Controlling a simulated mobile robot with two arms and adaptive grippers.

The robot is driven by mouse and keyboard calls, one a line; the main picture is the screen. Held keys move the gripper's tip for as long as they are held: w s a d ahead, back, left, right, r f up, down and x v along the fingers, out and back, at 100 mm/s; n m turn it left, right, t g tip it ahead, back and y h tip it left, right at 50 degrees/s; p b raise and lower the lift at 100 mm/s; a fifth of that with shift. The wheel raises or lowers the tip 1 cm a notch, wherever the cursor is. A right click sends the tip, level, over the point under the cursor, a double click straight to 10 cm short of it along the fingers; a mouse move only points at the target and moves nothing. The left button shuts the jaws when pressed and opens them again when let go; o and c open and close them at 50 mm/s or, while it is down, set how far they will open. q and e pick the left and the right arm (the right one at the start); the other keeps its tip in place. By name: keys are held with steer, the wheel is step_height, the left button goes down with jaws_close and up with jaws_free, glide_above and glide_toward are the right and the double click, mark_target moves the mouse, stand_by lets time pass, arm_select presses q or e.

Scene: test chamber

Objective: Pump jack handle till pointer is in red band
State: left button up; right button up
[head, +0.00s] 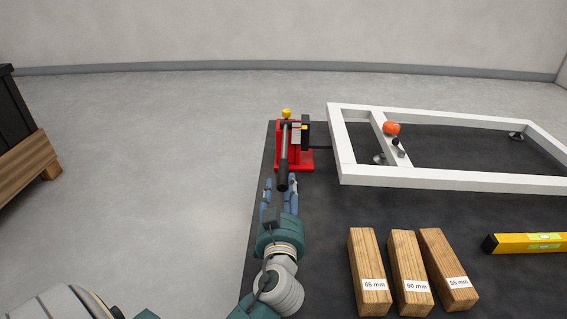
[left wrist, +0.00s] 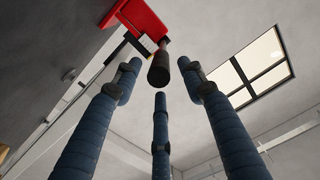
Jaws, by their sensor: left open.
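The red jack (head: 306,160) stands at the far left corner of the dark table. Its black handle (head: 283,175) points toward me, and the handle's black grip end also shows in the left wrist view (left wrist: 159,70). A scale with a yellow mark (head: 304,127) is on the jack's right side; the pointer and red band are too small to tell. My left gripper (head: 280,190) is open just in front of the handle's end. In the left wrist view its blue fingers (left wrist: 158,92) spread around the line of the handle tip, apart from it. My right gripper is not in view.
A white frame (head: 440,179) stands on the table (head: 470,215) right of the jack, with an orange knob (head: 391,128) on it. Wooden blocks (head: 368,260) marked 65, 60 and 55 mm and a yellow level (head: 530,243) lie nearer.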

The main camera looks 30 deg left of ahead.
mark_target(283, 166)
arm_select(q)
steer(key=b+x, duration=0.1)
steer(key=x, duration=0.9)
jaws_close()
